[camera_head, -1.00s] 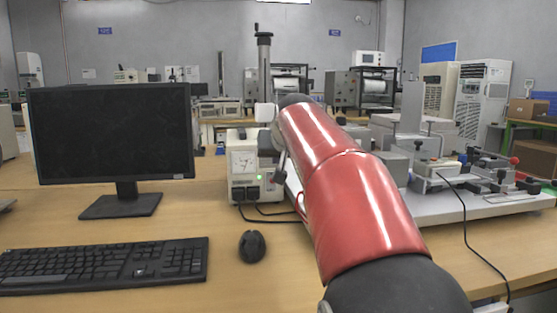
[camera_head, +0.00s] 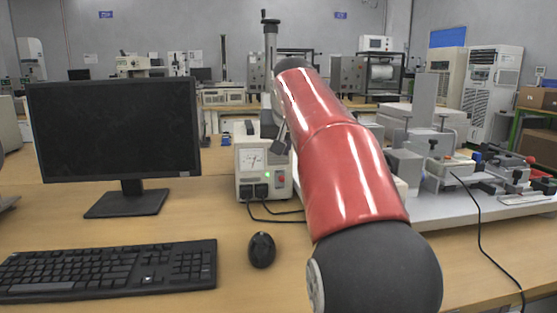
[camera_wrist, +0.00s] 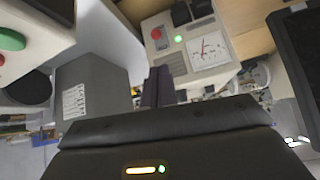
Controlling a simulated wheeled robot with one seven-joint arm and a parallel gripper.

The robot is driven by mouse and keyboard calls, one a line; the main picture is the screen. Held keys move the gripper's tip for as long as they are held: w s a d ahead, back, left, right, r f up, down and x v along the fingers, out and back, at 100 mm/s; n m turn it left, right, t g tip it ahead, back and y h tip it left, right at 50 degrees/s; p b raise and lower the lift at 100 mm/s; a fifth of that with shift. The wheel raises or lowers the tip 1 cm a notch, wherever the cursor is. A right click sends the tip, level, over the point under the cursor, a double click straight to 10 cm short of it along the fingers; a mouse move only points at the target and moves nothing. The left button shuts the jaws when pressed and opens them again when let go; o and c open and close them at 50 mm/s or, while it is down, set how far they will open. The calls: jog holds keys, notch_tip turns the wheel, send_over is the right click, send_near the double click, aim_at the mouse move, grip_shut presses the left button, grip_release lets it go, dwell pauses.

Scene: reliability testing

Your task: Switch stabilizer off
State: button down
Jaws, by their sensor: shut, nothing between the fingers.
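The stabilizer (camera_head: 245,178) is a cream box on the desk, right of the monitor. Its front has a dial meter (camera_head: 251,159), a green light, a red button (camera_head: 281,180) and dark sockets below. My arm covers part of its right side. In the wrist view the stabilizer (camera_wrist: 180,62) appears upside down, with its red button (camera_wrist: 156,33), lit green light (camera_wrist: 178,39) and meter (camera_wrist: 208,47) clear. My gripper (camera_wrist: 157,76) is shut and empty, its dark fingers pointing at the front panel. They look apart from the red button, though the gap is hard to judge.
A monitor (camera_head: 115,130), keyboard (camera_head: 110,270) and mouse (camera_head: 262,250) are on the desk to the left. A grey test bench (camera_head: 440,213) with devices stands right, with a cable in front. In the wrist view, a device with green and red buttons (camera_wrist: 12,40) is at the left.

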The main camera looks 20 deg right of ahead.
aim_at(283, 171)
dwell(0.3)
jog(key=b+x, duration=0.1)
jog(key=x, duration=0.9)
jog(key=shift+s+f+b, duration=0.15)
jog(key=shift+b, duration=0.15)
jog(key=shift+f+b, duration=0.1)
jog(key=shift+b, duration=0.4)
jog(key=shift+t, duration=0.3)
jog(key=shift+s+b, duration=0.1)
jog(key=shift+b, duration=0.55)
